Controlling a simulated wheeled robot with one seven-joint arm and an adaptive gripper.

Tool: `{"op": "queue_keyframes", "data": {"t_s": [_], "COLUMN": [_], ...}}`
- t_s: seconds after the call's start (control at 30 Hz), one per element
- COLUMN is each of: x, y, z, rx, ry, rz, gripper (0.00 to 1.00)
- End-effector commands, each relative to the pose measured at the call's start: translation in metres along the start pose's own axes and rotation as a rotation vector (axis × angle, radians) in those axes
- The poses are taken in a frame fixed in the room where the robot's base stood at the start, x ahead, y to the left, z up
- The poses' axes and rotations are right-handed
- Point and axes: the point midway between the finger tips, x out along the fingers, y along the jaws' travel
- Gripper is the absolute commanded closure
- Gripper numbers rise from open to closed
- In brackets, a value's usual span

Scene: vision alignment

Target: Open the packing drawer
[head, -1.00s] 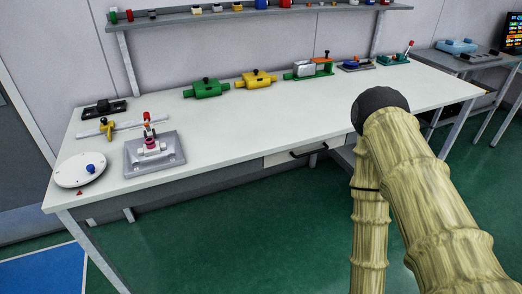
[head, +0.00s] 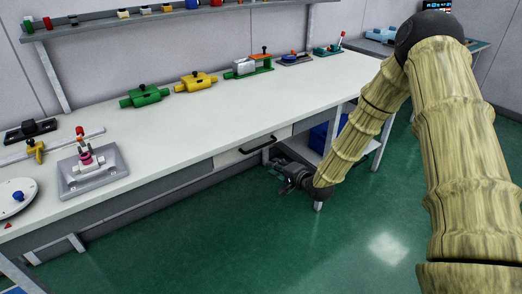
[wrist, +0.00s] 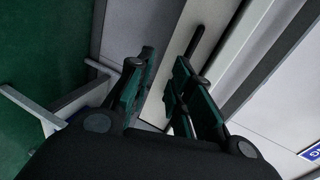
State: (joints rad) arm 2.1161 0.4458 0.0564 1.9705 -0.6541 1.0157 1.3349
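The packing drawer (head: 228,157) is a light front panel under the bench top, with a dark bar handle (head: 258,145). It looks closed, flush with the bench front. My gripper (head: 279,170) is below and just right of the handle in the head view. In the wrist view my gripper (wrist: 158,88) has its two fingers spread apart with nothing between them. The handle (wrist: 196,40) shows beyond the right fingertip in that view, close to it. Whether they touch cannot be told.
The white bench top (head: 200,120) carries a green fixture (head: 145,96), a yellow fixture (head: 196,82) and a grey plate fixture (head: 93,171). A blue bin (head: 325,136) sits under the bench, behind my arm. The green floor in front is clear.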

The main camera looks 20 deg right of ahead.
Motion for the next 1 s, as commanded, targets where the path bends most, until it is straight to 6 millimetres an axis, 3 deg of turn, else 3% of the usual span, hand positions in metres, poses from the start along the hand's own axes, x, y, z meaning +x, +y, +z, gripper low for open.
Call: {"op": "queue_keyframes", "data": {"t_s": [0.1, 0.2, 0.37, 0.8, 1.0], "x": [0.006, 0.009, 0.021, 0.089, 0.108], "y": [-0.026, -0.036, -0.039, -0.045, -0.047], "z": [-0.019, -0.025, -0.025, -0.024, -0.025], "rx": [0.052, 0.073, 0.076, 0.075, 0.076], "ry": [0.003, 0.002, 0.0, -0.001, 0.001], "rz": [-0.069, -0.093, -0.095, -0.094, -0.094], "gripper": [0.79, 0.79, 0.79, 0.79, 0.79]}}
